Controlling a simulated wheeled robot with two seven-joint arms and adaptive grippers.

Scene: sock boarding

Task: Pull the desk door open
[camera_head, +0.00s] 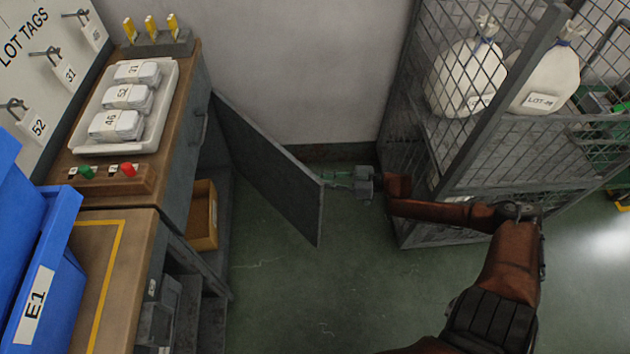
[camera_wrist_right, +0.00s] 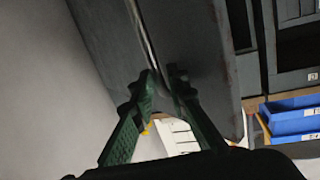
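The grey desk door (camera_head: 268,165) stands swung wide open from the desk, reaching out over the floor. My right gripper (camera_head: 333,178) is at the door's free edge, coming from the right. In the right wrist view the green fingers (camera_wrist_right: 163,78) close in on both sides of a thin metal bar, the door handle (camera_wrist_right: 146,38), which runs along the dark door panel (camera_wrist_right: 195,45). The fingertips look shut on the bar. The handle is hidden in the head view. My left gripper is not in view.
A cardboard-coloured bin (camera_head: 203,215) sits in the opened cabinet. A wire cage (camera_head: 440,215) with white sacks stands right, close to my arm. Floor (camera_head: 290,290) in front is clear.

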